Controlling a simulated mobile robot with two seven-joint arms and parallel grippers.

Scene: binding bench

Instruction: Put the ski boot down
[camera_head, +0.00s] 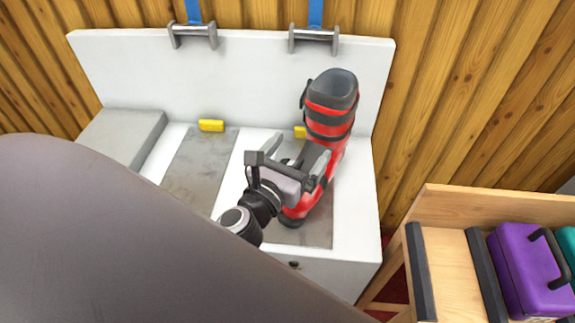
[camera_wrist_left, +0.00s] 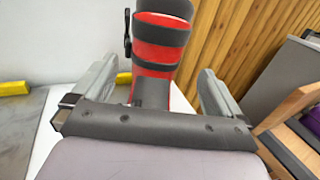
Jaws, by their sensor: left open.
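The red and black ski boot (camera_head: 330,115) stands upright on the right grey pad (camera_head: 318,236) of the white bench (camera_head: 350,240). My left gripper (camera_head: 295,168) is at the boot's lower front, its fingers apart on either side of it. In the left wrist view the boot (camera_wrist_left: 162,45) rises between the two spread fingers (camera_wrist_left: 160,85), with room beside it. The gripper and its wrist hide part of the boot's foot. My right gripper is in neither view.
A second grey pad (camera_head: 200,170) on the left is bare, and a grey block (camera_head: 122,135) sits beyond it. Yellow blocks (camera_head: 211,125) stand at the pads' back. Blue straps (camera_head: 315,14) hang above. A wooden rack (camera_head: 450,270) with a purple case (camera_head: 530,270) stands at right.

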